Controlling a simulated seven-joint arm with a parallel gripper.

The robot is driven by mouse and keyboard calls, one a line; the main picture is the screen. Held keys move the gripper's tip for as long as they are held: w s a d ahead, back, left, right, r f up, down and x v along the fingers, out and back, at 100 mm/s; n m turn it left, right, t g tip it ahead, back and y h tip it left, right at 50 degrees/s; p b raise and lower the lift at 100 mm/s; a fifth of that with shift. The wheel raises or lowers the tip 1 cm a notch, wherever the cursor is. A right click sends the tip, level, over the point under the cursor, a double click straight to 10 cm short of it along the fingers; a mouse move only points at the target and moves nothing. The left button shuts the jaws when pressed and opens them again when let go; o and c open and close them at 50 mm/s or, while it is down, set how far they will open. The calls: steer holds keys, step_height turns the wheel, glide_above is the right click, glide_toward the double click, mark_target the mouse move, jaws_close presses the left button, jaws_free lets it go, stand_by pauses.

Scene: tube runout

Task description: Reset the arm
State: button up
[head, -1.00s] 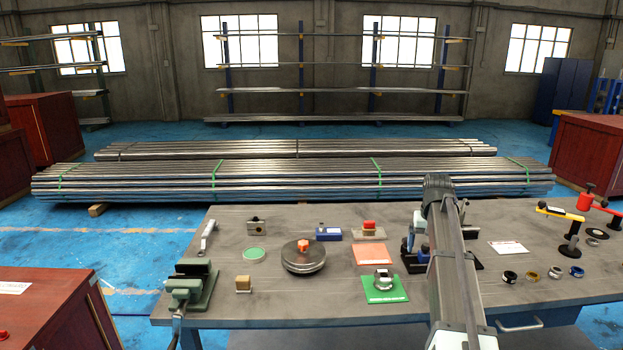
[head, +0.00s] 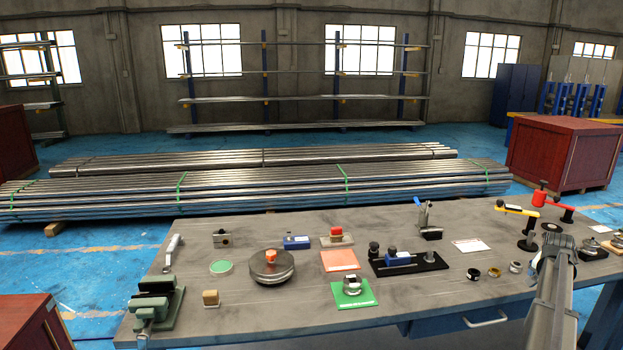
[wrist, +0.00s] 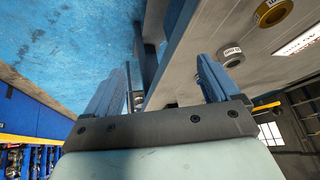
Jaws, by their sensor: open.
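My gripper (wrist: 160,90) shows in the wrist view with its two blue fingers spread wide and nothing between them. It hangs near the edge of the workbench (wrist: 215,35), with the blue floor beyond it. In the head view my arm reaches over the right part of the workbench (head: 420,300), and its fingers cannot be made out there.
Tube bundles (head: 260,183) lie on the floor behind.

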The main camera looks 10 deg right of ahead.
steer(key=s+d+f+m, duration=0.1)
steer(key=s+d+f, duration=0.2)
steer(key=s+d, duration=0.2)
step_height(320, 180, down, 6)
steer(key=s+a, duration=0.1)
steer(key=a, duration=0.1)
steer(key=w+a+f+n+g+y, duration=0.1)
steer(key=a+f+n+y, duration=0.15)
steer(key=a+f, duration=1.2)
steer(key=w+a+f+n+g+y, duration=0.1)
steer(key=a+f+n+g, duration=0.15)
steer(key=a+f, duration=1.2)
steer(key=s+a+f+n+y, duration=0.1)
steer(key=s+a+f+n, duration=0.15)
steer(key=a, duration=0.65)
steer(key=s+a+f+n+y, duration=0.15)
steer(key=s+a, duration=0.25)
steer(key=a, duration=0.5)
steer(key=s+a+f+n+g, duration=0.2)
steer(key=s+a+f+g, duration=0.1)
steer(key=s+a, duration=0.7)
steer(key=s+a+f+n+g, duration=0.3)
steer(key=s+a, duration=0.7)
steer(key=s, duration=0.5)
steer(key=shift+s+a+f+h, duration=0.3)
steer(key=shift+a+f+h, duration=0.1)
steer(key=shift+f, duration=0.35)
